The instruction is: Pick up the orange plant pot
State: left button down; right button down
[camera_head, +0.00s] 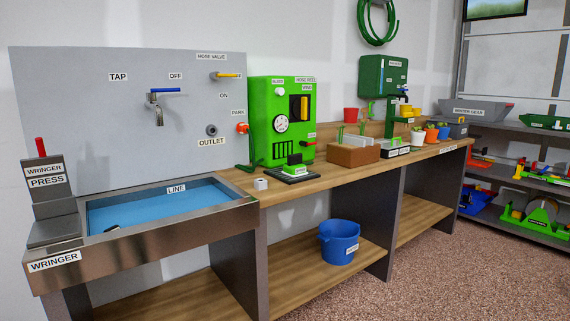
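The orange plant pot (431,136) is small and upright, with green foliage on top. It stands on the wooden workbench (345,171) toward its far right end. It sits in a row between a white pot (417,139) on its left and a blue pot (443,133) on its right. The pots are very close together; I cannot tell whether they touch. Neither of my grippers is in view.
A brown planter box (353,154) stands left of the pots. A green machine (282,120) and a sink (160,232) are further left. A blue bucket (339,242) sits on the lower shelf. Shelving (515,180) stands at right. The speckled floor (430,275) in front is clear.

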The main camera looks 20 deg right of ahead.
aim_at(432, 133)
jog(key=z, duration=1.6)
jog(key=i+z, duration=0.35)
jog(key=i, duration=2.6)
jog(key=i+l+u, duration=0.1)
jog(key=i, duration=1.25)
jog(key=i+l, duration=0.15)
jog(key=i, duration=1.15)
